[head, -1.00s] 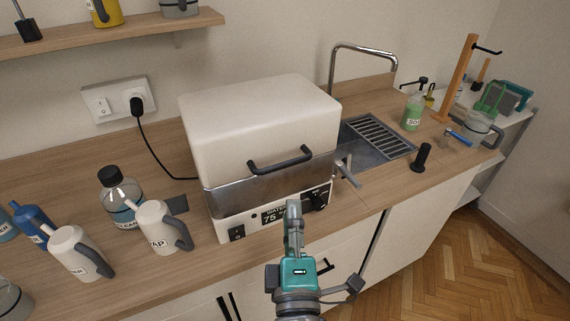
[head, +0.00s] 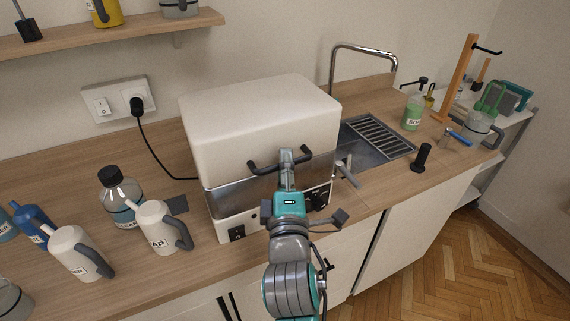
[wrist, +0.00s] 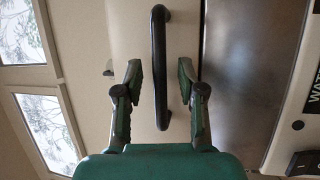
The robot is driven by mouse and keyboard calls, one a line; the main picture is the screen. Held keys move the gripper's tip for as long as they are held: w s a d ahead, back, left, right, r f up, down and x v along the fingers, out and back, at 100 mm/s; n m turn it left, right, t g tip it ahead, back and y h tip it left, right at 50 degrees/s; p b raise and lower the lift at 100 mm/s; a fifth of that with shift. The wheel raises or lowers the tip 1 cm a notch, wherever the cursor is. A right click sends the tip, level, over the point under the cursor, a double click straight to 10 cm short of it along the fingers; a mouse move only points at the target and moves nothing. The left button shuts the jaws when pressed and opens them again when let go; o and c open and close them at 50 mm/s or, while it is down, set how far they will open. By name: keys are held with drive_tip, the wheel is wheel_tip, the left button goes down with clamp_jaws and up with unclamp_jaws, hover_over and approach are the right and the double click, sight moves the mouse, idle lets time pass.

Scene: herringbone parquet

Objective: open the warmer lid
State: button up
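The warmer (head: 225,218) stands on the wooden counter with its cream lid (head: 255,110) down on the metal body. A dark bar handle (head: 262,168) runs along the lid's front; it also shows in the wrist view (wrist: 160,65). My gripper (head: 287,155) is at the handle in the head view and hides part of it and of the control panel. In the wrist view my gripper (wrist: 160,82) is open, with one finger on each side of the handle's lower part. A gap shows between the handle and each finger.
A shelf (head: 120,32) is on the wall at the upper left.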

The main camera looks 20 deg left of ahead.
drive_tip(key=shift+w+a, duration=0.15)
drive_tip(key=shift+w, duration=0.1)
clamp_jaws()
drive_tip(key=shift+r, duration=0.15)
